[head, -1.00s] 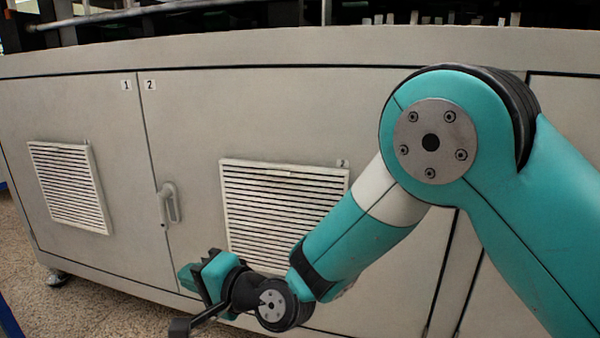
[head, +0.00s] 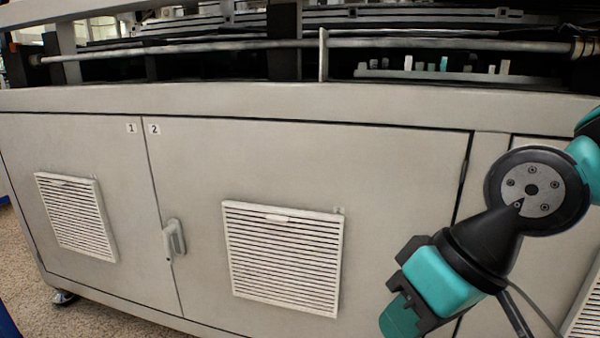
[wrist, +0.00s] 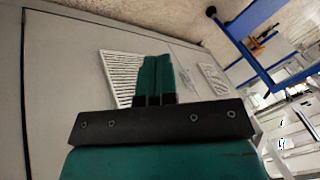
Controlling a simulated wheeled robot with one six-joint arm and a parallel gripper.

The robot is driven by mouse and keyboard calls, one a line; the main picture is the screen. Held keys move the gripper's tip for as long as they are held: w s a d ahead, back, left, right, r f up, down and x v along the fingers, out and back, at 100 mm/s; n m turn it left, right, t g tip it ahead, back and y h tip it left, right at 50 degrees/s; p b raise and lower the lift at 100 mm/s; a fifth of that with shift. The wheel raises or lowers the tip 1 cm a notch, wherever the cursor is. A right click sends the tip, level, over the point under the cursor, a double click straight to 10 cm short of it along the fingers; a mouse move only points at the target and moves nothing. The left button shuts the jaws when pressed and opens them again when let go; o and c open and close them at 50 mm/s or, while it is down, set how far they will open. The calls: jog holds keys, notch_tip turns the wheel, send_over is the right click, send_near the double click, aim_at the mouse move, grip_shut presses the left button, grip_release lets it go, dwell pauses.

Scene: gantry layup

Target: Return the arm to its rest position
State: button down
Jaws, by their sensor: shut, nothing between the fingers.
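My gripper (head: 400,318) is at the lower right of the head view, in front of the grey machine cabinet (head: 400,190) and to the right of its middle vent. Its teal and black body tilts down to the left, and the fingertips are near the bottom edge. In the wrist view my gripper (wrist: 156,75) shows two teal fingers side by side, closed together with nothing between them. The cabinet's vented door lies beyond the fingers there.
The cabinet has two doors with a handle (head: 174,238), a left vent (head: 76,217) and a larger vent (head: 283,258). A rail (head: 200,50) runs above its top. A blue frame (wrist: 245,55) shows in the wrist view. Speckled floor (head: 28,270) is clear at left.

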jog(key=s+d+r+n+g+h+p, duration=0.1)
jog(key=s+d+r+h, duration=0.1)
jog(key=s+d, duration=0.3)
notch_tip(320, 180, up, 38)
jog(key=p, duration=3.8)
jog(key=shift+w+a+f+y, duration=0.2)
jog(key=shift+a+f+y, duration=0.05)
jog(key=shift+a+y, duration=0.1)
